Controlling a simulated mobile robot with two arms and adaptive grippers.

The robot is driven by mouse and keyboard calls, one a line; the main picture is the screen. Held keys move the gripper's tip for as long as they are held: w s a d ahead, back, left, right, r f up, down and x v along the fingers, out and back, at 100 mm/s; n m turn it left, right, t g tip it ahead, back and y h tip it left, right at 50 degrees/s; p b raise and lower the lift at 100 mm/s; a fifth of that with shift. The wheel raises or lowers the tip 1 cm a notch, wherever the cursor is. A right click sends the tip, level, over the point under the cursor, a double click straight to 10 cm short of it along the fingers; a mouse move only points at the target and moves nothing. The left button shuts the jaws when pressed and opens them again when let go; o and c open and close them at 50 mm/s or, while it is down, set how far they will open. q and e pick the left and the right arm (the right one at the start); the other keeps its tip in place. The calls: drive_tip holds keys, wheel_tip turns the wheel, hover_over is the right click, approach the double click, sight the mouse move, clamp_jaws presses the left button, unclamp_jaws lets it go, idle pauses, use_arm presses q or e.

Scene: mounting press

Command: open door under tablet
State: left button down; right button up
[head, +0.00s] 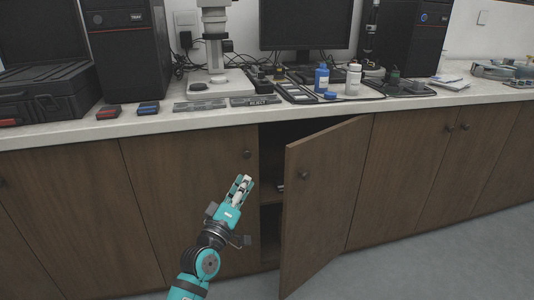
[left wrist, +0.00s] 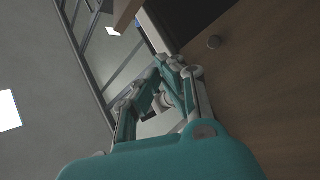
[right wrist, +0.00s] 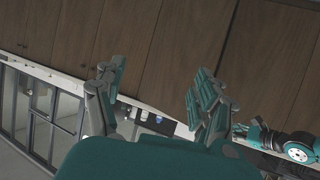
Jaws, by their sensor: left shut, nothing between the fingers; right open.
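A brown wooden cabinet door (head: 328,200) under the counter stands partly open, swung out toward me, with its round knob (head: 305,175) near the upper left corner. The dark cabinet inside (head: 270,215) shows to its left. My left gripper (head: 243,182) is shut and empty, left of the opening, in front of a closed door (head: 185,190). I cannot clearly make out a tablet.
The light counter (head: 170,122) carries a black case (head: 45,95), a microscope (head: 217,50), a monitor (head: 305,25), a blue bottle (head: 321,78) and a white bottle (head: 353,80). More closed doors (head: 410,170) line the right. Grey floor (head: 420,265) is clear at lower right.

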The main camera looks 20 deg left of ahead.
drive_tip(key=s+d+f+g+h+p, duration=0.1)
drive_tip(key=s+d+f+g+p, duration=0.1)
drive_tip(key=s+f+g, duration=0.4)
drive_tip(key=s+d+f+g+h+p, duration=0.1)
drive_tip(key=s+d+g+h, duration=0.15)
drive_tip(key=s, duration=0.55)
use_arm(q)
drive_tip(key=w+d+n+g+h+b, duration=0.1)
drive_tip(key=w+d+n+g+h, duration=0.2)
drive_tip(key=w, duration=1)
drive_tip(key=shift+w+f+n+g+h+b, duration=0.2)
drive_tip(key=shift+f+n+g+h+b, duration=0.1)
drive_tip(key=shift+n+g+b, duration=0.1)
use_arm(e)
drive_tip(key=w+a+r+t+y, duration=0.1)
drive_tip(key=w+t+y, duration=0.1)
drive_tip(key=w, duration=0.5)
drive_tip(key=shift+a+r+t, duration=0.2)
drive_tip(key=shift+a+t, duration=0.2)
drive_tip(key=shift+t, duration=0.15)
use_arm(q)
drive_tip(key=shift+d, duration=0.1)
